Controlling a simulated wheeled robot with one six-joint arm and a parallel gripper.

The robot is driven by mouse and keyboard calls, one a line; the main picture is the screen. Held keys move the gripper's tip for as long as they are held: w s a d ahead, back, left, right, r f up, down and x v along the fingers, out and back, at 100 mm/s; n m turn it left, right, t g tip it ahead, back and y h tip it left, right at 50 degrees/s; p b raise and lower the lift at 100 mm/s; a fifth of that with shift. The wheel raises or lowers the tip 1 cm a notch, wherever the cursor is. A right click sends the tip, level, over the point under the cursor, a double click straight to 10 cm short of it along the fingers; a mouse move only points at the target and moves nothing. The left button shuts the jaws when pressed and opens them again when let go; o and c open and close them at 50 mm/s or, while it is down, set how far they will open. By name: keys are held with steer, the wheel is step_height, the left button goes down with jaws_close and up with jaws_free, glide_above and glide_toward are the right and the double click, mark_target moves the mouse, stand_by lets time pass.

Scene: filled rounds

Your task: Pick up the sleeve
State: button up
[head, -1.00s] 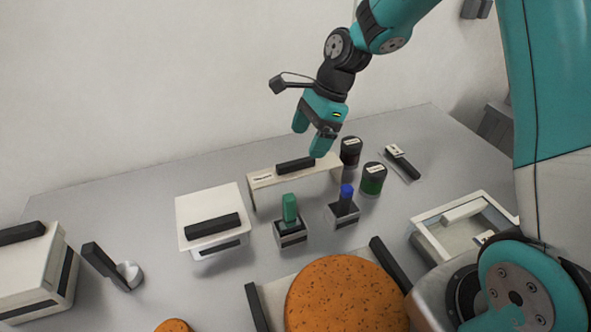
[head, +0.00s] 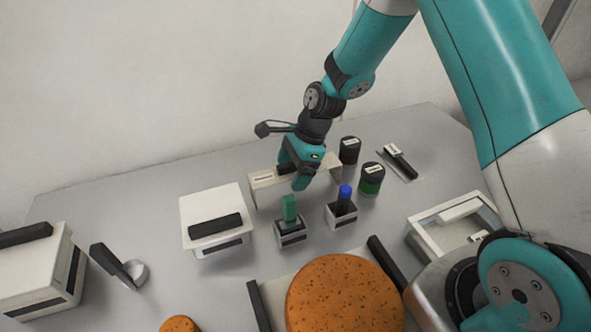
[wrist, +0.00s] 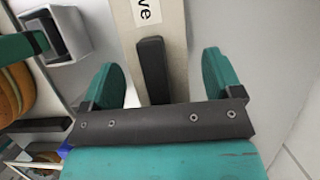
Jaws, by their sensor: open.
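The sleeve (head: 263,178) is a pale, bridge-shaped piece standing near the back of the table, with a label and a black bar handle on top. In the wrist view the sleeve (wrist: 173,52) runs up the picture, its label ending in "ve", and its black handle (wrist: 152,66) lies between my fingers. My gripper (head: 292,175) is open and empty, pointing down over the sleeve and hiding most of the handle in the head view. In the wrist view the fingers (wrist: 160,78) stand apart on either side of the handle. I cannot tell their exact height above it.
In front of the sleeve stand holders with a green block (head: 289,208) and a blue-topped piece (head: 345,193). A white lidded box (head: 213,207) is to the left. Dark jars (head: 349,150) and (head: 371,178) stand close on the right. A large orange round (head: 345,295) lies in front.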

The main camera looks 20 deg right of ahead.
steer(key=shift+f, duration=0.2)
stand_by(0.5)
steer(key=c, duration=1)
